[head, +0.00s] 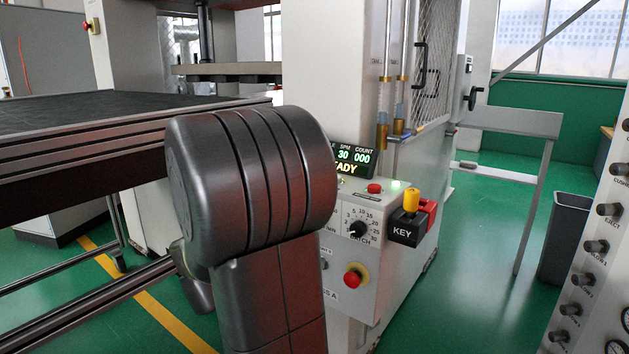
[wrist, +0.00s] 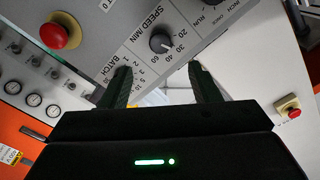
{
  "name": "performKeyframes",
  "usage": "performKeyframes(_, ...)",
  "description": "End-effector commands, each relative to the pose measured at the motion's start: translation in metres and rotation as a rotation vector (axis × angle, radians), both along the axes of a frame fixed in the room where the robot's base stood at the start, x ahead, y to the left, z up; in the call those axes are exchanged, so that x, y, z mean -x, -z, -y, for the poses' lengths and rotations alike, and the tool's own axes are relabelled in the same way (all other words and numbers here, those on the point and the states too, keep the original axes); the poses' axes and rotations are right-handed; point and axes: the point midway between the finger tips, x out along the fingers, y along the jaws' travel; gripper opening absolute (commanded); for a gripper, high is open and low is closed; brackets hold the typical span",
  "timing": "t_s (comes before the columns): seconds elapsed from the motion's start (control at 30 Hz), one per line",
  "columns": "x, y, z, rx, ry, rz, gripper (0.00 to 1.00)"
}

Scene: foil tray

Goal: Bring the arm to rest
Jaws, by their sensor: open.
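My gripper (wrist: 160,82) shows in the wrist view with its two dark fingers spread apart and nothing between them. A control panel with a black speed knob (wrist: 162,40) lies beyond the fingertips; I cannot tell how far away it is. A red mushroom button (wrist: 60,32) on a yellow ring is at the upper left of that view. In the head view, my dark arm link fills the middle and hides part of the press; my gripper does not show there.
The head view shows a press control box (head: 345,264) with a lit display (head: 354,160), a yellow-topped key unit (head: 410,222) and a red stop button (head: 355,275). A panel of knobs (head: 597,246) stands at the right. A dark bed (head: 120,108) is at left. Green floor lies open between.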

Motion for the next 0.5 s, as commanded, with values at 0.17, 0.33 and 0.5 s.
performKeyframes(0.17,0.021,-0.001,-0.016,-0.001,-0.004,0.001,0.56)
performKeyframes(0.33,0.010,0.001,-0.007,-0.001,0.004,0.001,0.56)
performKeyframes(0.5,-0.011,0.001,0.009,0.000,0.005,0.002,0.56)
